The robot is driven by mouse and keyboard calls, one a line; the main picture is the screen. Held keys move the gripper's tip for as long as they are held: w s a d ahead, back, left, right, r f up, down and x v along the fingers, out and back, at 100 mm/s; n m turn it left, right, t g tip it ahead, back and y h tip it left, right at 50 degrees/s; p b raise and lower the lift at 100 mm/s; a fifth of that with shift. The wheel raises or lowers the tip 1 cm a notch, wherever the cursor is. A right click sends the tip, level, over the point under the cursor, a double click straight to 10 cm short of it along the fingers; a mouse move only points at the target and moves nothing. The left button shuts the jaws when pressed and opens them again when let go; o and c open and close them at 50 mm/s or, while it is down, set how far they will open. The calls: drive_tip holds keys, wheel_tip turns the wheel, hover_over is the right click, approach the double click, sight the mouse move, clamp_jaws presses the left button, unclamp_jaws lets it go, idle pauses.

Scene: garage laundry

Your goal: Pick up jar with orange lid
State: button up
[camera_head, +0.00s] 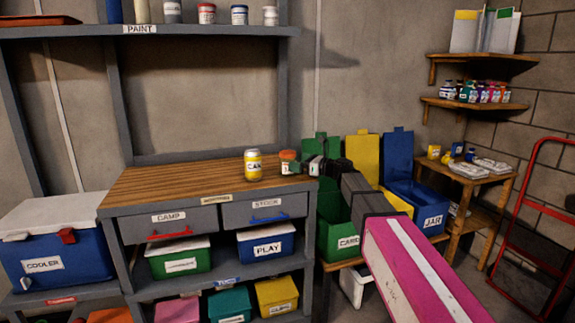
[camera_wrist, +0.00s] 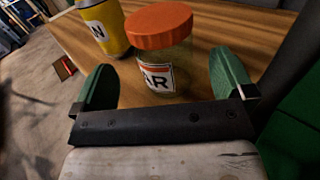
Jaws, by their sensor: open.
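The jar with the orange lid (camera_wrist: 160,58) stands upright on the wooden top of the grey bench (camera_head: 165,183). Its label partly reads "AR" in the wrist view. In the head view the jar (camera_head: 288,160) is near the bench's right end, partly hidden by my gripper. My gripper (camera_wrist: 165,80) is open, with a green finger on each side of the jar in the picture. I cannot tell whether the jar is fully between the fingers, and no contact shows. A yellow can (camera_head: 253,166) stands just left of the jar; it also shows in the wrist view (camera_wrist: 103,30).
The bench has drawers and labelled bins below. Green, yellow and blue open-lidded bins (camera_head: 397,157) stand right of the bench, under my arm. A shelf (camera_head: 215,31) with cans runs above. The left and middle of the bench top are clear.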

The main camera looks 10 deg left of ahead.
sight(287, 160)
drive_tip(key=x, duration=0.5)
drive_tip(key=shift+w+a, duration=0.25)
drive_tip(key=c, duration=1.1)
